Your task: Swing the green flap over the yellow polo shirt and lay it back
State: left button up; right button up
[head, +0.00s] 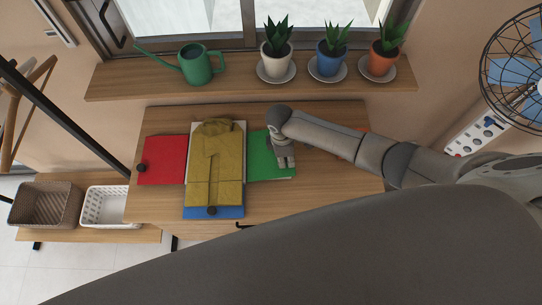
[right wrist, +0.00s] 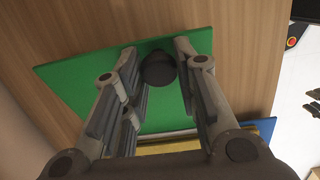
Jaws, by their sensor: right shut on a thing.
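The green flap (head: 260,158) lies out to the right of the folding board on the table, about flat. The yellow polo shirt (head: 215,160) lies on the board's middle, long and narrow, with its collar toward the window. My right gripper (head: 285,166) is over the green flap. In the right wrist view the flap (right wrist: 80,72) spreads under my right gripper (right wrist: 157,54), which is shut on the flap's dark round knob (right wrist: 158,70). A strip of the yellow shirt (right wrist: 180,146) shows below it. My left gripper is not in view.
The red flap (head: 166,160) lies open at the left and the blue flap (head: 230,213) at the front, each with a dark knob. A shelf (head: 150,83) behind holds a green watering can (head: 198,66) and potted plants. Baskets (head: 45,203) stand at left, a fan (head: 520,75) at right.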

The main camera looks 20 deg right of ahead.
jog(key=shift+s+d+f, duration=0.1)
jog(key=shift+d+f, duration=0.35)
jog(key=shift+f, duration=0.15)
jog(key=shift+c, duration=0.2)
jog(key=shift+s+d+f+y+b, duration=0.15)
jog(key=shift+f+y+b, duration=0.2)
jog(key=shift+f, duration=0.3)
jog(key=shift+d+f+y+b, duration=0.1)
jog(key=shift+d+f+b, duration=0.05)
jog(key=shift+f+b, duration=0.4)
jog(key=shift+s+d+f+y+b, duration=0.15)
jog(key=shift+f+y+b, duration=0.15)
jog(key=shift+f, duration=0.4)
jog(key=o, duration=0.7)
